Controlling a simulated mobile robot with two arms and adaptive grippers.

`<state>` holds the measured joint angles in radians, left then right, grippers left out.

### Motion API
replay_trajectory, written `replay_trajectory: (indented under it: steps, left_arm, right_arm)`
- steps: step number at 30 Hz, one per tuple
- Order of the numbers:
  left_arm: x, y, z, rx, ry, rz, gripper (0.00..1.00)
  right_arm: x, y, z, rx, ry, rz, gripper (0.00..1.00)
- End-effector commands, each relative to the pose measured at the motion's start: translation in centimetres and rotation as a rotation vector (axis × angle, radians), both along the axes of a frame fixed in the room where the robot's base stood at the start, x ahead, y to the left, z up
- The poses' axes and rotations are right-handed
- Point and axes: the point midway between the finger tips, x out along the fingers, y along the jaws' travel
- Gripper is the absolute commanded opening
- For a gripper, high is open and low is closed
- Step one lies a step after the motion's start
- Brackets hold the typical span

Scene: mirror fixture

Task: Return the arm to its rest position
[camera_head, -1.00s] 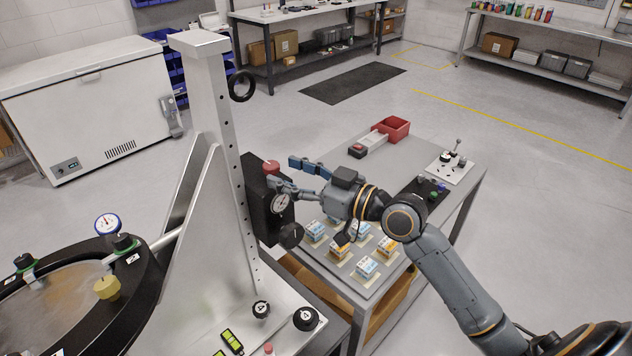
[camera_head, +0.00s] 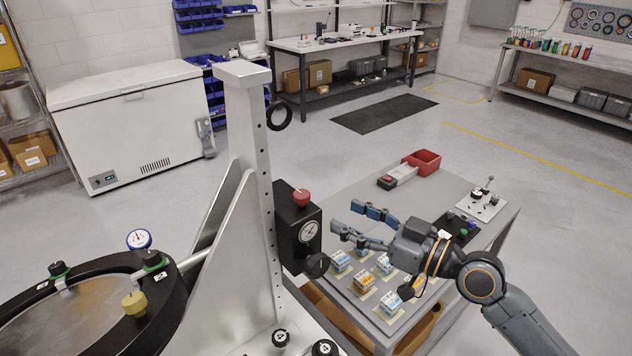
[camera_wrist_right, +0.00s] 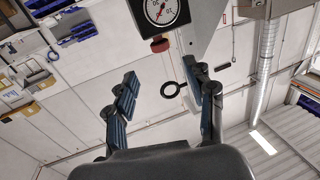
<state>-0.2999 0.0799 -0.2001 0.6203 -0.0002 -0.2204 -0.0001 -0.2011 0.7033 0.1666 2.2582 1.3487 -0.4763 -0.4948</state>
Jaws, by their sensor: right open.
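My right gripper (camera_head: 352,220) is open and empty in the head view. It is above the grey side table, to the right of the black gauge box (camera_head: 299,228) with a red knob and a round dial, apart from it. In the right wrist view, my gripper's two blue-padded fingers (camera_wrist_right: 167,104) stand wide apart with nothing between them. The gauge (camera_wrist_right: 160,12) shows there at the top, beyond the fingers. My right arm comes in from the lower right. My left gripper is not in view.
The metal upright (camera_head: 262,170) of the fixture stands left of my gripper, with the round black-rimmed mirror fixture (camera_head: 160,298) at lower left. Small boxes (camera_head: 364,282) sit on the side table (camera_head: 455,185) under my arm. A red bin (camera_head: 424,162) is at its far end.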

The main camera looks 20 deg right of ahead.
Motion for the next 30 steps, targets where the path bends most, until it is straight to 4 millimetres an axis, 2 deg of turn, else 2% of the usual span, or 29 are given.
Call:
replay_trajectory:
  steps: [4,7,8,11,12,15,18,21,24,30]
  left_arm:
    - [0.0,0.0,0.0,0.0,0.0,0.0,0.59]
    - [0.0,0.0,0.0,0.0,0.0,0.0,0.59]
    - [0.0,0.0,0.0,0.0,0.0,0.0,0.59]
    - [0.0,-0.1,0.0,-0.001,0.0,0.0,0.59]
    - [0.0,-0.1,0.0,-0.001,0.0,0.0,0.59]
    - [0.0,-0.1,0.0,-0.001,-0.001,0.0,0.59]
    - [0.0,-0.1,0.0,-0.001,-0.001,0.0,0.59]
    - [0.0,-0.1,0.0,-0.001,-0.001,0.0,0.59]
    - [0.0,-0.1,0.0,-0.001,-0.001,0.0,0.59]
    - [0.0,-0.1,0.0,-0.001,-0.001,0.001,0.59]
  right_arm:
    - [-0.2,0.3,-0.6,-0.006,0.013,0.003,0.54]
    - [-1.0,1.3,-3.2,-0.041,0.077,0.014,0.54]
    - [-1.5,1.9,-4.5,-0.06,0.11,0.018,0.54]
    - [-3.8,3.8,-10.2,-0.145,0.266,0.024,0.54]
    - [-5.2,4.5,-12.8,-0.185,0.344,0.018,0.54]
    - [-8.8,5.4,-18.4,-0.279,0.542,-0.023,0.54]
    - [-12.1,5.3,-22.2,-0.351,0.711,-0.085,0.54]
    - [-15.1,4.9,-24.6,-0.403,0.848,-0.156,0.54]
    - [-17.8,4.3,-26.1,-0.44,0.968,-0.231,0.54]
    - [-23.2,3.1,-27.8,-0.491,1.185,-0.39,0.54]
